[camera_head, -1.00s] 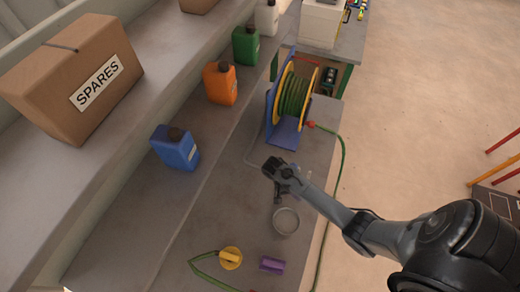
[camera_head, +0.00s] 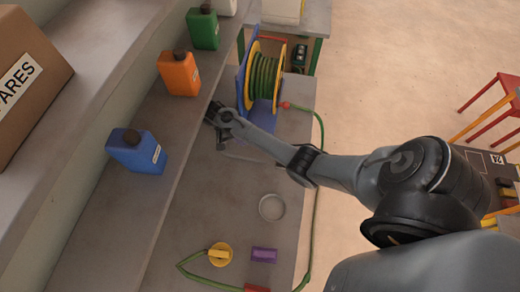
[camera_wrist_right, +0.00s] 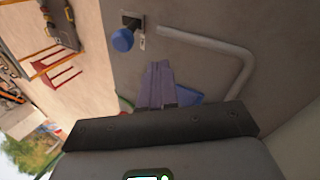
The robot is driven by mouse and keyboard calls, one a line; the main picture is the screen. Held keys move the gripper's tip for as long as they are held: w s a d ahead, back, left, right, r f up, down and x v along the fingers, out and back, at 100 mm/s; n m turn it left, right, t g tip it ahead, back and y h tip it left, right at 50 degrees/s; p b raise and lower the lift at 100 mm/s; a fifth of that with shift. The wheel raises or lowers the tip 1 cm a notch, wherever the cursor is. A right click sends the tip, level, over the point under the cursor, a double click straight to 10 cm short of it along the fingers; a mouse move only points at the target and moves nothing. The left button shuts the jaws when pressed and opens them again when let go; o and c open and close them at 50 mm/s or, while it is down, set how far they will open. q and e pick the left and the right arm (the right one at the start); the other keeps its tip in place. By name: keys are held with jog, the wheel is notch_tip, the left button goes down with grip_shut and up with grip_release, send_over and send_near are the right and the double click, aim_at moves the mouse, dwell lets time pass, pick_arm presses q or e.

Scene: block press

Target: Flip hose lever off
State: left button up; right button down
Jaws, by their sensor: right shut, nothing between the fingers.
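A lever with a round blue knob (camera_wrist_right: 122,40) stands on a small dark plate at the top of the right wrist view. A pale bent pipe (camera_wrist_right: 235,55) runs from beside it to the right. My right gripper (camera_head: 212,112) is low over the bench, left of the hose reel (camera_head: 264,78) with its green hose. Its shut, empty fingers (camera_wrist_right: 160,68) are below and right of the knob in the wrist view, apart from it in the picture. In the head view I cannot make out the lever; my arm covers that area. My left gripper is out of view.
Orange (camera_head: 178,73), blue (camera_head: 137,151) and green (camera_head: 202,28) jugs line the wall side. A grey ring-like dish (camera_head: 271,207), yellow knob (camera_head: 220,254) and purple block (camera_head: 263,255) lie nearer on the bench. The green hose runs along the bench's right edge.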

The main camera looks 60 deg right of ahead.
jog(key=shift+f, duration=0.1)
jog(key=s+d+f+p, duration=0.2)
jog(key=s+d+f, duration=0.2)
jog(key=s+f, duration=0.3)
jog(key=shift+s+f+p, duration=0.25)
jog(key=shift+f+p, duration=0.05)
jog(key=shift+f, duration=0.2)
jog(key=shift+w+a, duration=0.1)
jog(key=shift+w, duration=0.05)
